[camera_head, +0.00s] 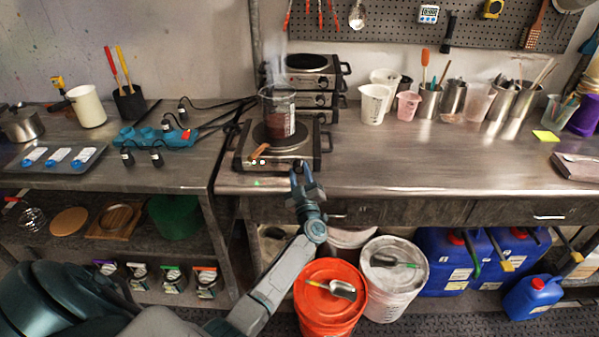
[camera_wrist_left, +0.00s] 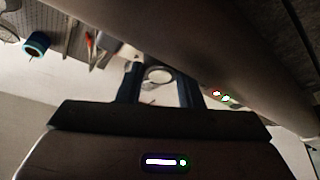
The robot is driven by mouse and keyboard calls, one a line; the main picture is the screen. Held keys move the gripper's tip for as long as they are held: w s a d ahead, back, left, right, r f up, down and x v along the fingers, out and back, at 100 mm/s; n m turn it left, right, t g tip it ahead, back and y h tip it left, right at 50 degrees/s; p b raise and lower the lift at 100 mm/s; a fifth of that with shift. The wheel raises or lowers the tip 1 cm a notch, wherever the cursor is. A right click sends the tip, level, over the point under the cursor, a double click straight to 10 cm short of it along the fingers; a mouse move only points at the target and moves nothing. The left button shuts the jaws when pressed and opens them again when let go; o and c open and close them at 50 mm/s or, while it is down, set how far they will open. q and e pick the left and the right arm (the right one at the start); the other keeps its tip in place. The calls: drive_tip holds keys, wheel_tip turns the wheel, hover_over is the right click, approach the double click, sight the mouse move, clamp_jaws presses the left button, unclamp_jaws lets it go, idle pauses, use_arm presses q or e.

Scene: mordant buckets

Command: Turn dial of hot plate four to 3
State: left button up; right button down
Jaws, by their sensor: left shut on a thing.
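A hot plate (camera_head: 240,161) stands at the front edge of the steel bench, with a glass beaker of dark red liquid (camera_head: 278,118) on it. I cannot read a number on it. My left gripper (camera_head: 298,170) reaches up to the right part of its front panel. In the left wrist view, the two fingers (camera_wrist_left: 158,88) are shut on a small round pale dial (camera_wrist_left: 158,74). The gripper hides the dial in the head view, and no dial marks are readable. Small lit indicators (camera_wrist_left: 221,96) show beside the fingers. My right gripper is not in view.
More hot plates (camera_head: 308,78) are stacked behind. Cups and tool pots (camera_head: 430,100) stand along the back right. The bench right of the hot plate is clear. An orange bucket (camera_head: 325,312) stands below.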

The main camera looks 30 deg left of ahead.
use_arm(q)
drive_tip(key=shift+n, duration=0.8)
drive_tip(key=shift+g, duration=0.4)
drive_tip(key=o, duration=1)
